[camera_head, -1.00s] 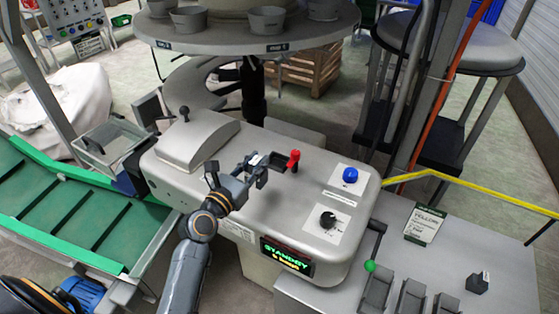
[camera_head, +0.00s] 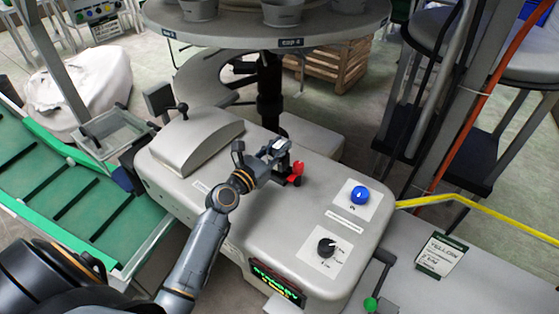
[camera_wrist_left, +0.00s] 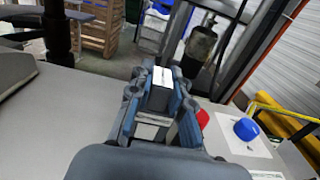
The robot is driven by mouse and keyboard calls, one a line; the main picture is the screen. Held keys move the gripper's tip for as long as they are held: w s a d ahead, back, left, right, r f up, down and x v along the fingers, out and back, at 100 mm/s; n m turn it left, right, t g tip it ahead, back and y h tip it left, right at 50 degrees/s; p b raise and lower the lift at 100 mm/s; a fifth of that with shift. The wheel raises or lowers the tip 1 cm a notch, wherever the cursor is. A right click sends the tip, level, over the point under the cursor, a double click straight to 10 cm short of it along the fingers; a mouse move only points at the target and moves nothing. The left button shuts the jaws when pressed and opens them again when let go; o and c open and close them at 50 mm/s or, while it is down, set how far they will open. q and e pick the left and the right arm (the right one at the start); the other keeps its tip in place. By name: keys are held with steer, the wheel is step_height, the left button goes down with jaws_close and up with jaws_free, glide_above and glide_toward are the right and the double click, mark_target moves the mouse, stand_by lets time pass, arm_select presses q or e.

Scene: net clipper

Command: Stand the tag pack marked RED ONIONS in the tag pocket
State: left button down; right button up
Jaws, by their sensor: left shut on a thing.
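My left gripper (camera_head: 277,152) is over the top of the grey machine housing (camera_head: 215,175), beside the red lever (camera_head: 296,172). Its fingers are shut on a small dark block with a white top, which I take to be the tag pack (camera_wrist_left: 161,76); it also shows between the fingertips in the left wrist view (camera_wrist_left: 160,90). No marking on it is readable. A pale patch lies below the pack between the fingers. I cannot make out the tag pocket, or whether the pack touches anything. My right gripper is out of view.
A blue button (camera_head: 359,195) and a black knob (camera_head: 326,246) stand on the housing's right part. A card reading YELLOW (camera_head: 440,254) lies on the grey bench at right. A round table with cups (camera_head: 290,40) overhangs behind. A green conveyor (camera_head: 75,215) is at left.

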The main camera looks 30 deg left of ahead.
arm_select(q)
steer(key=f+b, duration=0.1)
steer(key=f, duration=0.2)
steer(key=shift+w+f, duration=0.1)
steer(key=shift+w, duration=0.1)
steer(key=shift+f+b, duration=0.35)
steer(key=shift+b, duration=0.05)
steer(key=c, duration=1.7)
jaws_free()
steer(key=shift+f, duration=0.1)
steer(key=o, duration=0.4)
steer(key=shift+o, duration=0.4)
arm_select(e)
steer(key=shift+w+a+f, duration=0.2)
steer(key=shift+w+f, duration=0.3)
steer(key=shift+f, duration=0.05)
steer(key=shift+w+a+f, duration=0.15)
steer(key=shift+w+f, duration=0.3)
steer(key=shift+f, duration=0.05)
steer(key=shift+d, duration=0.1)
